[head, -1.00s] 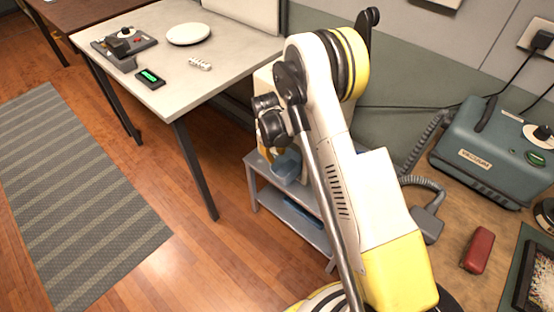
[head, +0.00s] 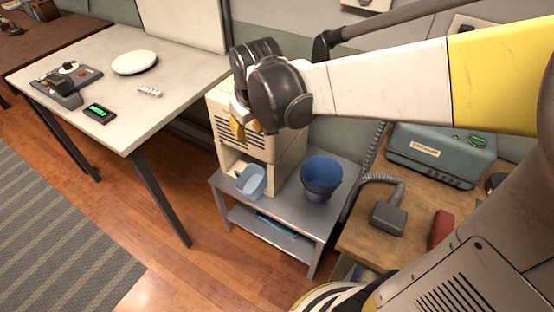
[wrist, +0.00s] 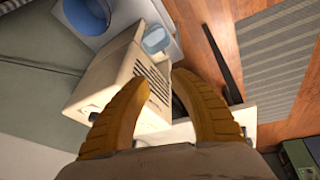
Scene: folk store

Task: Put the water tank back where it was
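The water tank (head: 252,181), a small pale-blue see-through container, is at the foot of the beige vented machine (head: 290,160), in front of its lower opening (head: 233,164). I cannot tell whether part of it is inside the opening. The tank also shows in the wrist view (wrist: 157,39), beyond the machine (wrist: 118,68). My gripper (head: 239,130) is above the tank, by the machine's vented front. In the wrist view its yellow fingers (wrist: 160,80) are spread apart with nothing between them; the machine's vented side lies behind them.
A blue bucket (head: 321,178) stands on the grey shelf unit (head: 285,212), right of the machine. A pale table (head: 185,82) with a white plate (head: 134,63) is at left. A wooden bench (head: 370,244) with a vacuum (head: 440,155) is at right. Wooden floor lies open in front.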

